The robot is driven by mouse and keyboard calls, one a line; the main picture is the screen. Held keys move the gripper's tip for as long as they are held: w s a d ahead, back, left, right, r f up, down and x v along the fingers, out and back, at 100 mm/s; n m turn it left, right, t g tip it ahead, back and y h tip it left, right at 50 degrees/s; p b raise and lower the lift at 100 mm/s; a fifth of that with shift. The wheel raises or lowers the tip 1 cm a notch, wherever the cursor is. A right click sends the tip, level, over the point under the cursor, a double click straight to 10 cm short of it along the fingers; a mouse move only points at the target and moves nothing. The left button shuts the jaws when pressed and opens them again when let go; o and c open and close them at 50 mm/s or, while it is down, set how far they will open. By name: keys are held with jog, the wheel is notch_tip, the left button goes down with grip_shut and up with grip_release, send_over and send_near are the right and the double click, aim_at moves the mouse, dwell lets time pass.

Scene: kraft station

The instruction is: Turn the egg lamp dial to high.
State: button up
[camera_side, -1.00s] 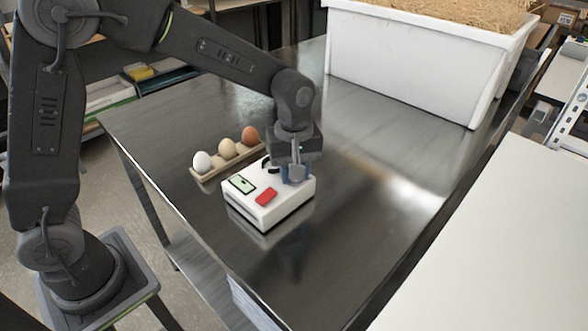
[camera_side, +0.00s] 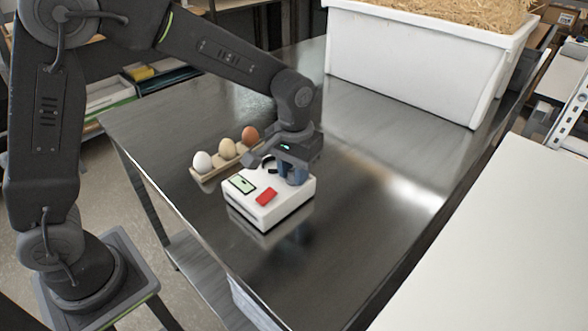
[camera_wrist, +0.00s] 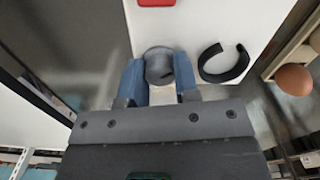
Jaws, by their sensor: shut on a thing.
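The egg lamp (camera_side: 268,212) is a white box on the metal table, with a small pale display (camera_side: 242,184) and a red button (camera_side: 266,196) on top. Its grey round dial (camera_wrist: 159,64) shows in the wrist view between the blue fingers of my gripper (camera_wrist: 160,78). My gripper is shut on the dial, pointing down at the box's top. In the side view my gripper (camera_side: 292,174) stands over the back right part of the box and hides the dial. A black curved piece (camera_wrist: 224,64) lies beside the dial. The dial's setting cannot be read.
A tray (camera_side: 208,184) holds a white, a cream and a brown egg (camera_side: 250,134) just behind and left of the box. A large white tub (camera_side: 410,65) of straw stands at the back right. The table front is clear.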

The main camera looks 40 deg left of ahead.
jog(key=shift+m, duration=0.6)
jog(key=o, duration=0.9)
jog(key=shift+o, duration=0.2)
notch_tip(320, 180, up, 14)
